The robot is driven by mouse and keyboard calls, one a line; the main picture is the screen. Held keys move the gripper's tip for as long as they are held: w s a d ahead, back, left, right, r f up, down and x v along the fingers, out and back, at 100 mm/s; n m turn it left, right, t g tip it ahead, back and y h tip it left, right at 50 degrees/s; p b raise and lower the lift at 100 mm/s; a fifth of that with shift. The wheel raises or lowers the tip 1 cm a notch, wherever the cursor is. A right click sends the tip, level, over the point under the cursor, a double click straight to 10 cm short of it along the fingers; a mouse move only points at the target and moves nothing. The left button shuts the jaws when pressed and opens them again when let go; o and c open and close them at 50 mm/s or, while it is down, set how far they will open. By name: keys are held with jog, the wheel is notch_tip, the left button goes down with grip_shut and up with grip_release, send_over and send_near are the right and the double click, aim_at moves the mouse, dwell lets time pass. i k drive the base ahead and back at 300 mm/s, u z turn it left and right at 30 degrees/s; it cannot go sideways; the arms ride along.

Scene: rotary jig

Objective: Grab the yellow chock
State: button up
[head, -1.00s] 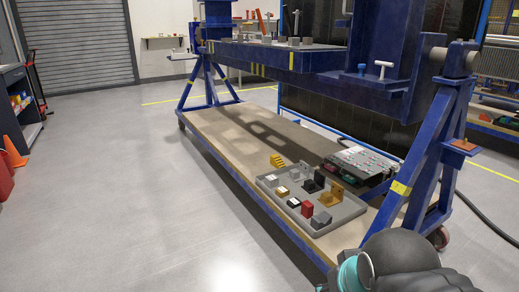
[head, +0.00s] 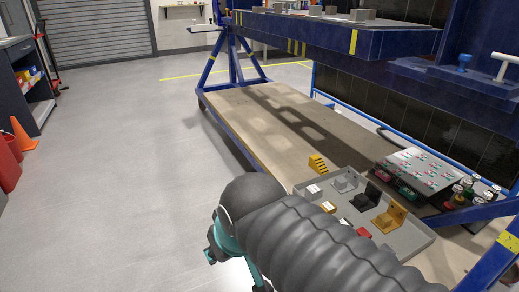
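The yellow chock (head: 317,163) is a small stepped block with dark stripes. It sits on the wooden deck of the blue jig, just beyond the far left corner of a grey tray (head: 424,240). It stands apart from the tray's contents and is in plain sight. My arm, with a dark ribbed sleeve and a teal joint, crosses the lower middle of the view in front of the tray.
The tray holds several parts, including a yellow-orange bracket (head: 390,219), a black block (head: 367,196) and a red block (head: 363,232), partly hidden by my arm. A control panel (head: 420,170) stands right of the tray. The jig's blue beam (head: 330,35) overhangs the deck.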

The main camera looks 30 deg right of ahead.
aim_at(316, 162)
jog(key=u, duration=0.15)
jog(key=i, duration=1.8)
jog(key=z, duration=0.95)
jog(key=i, duration=1.25)
jog(key=z, duration=1.2)
jog(key=i, duration=0.35)
jog(key=z, duration=0.25)
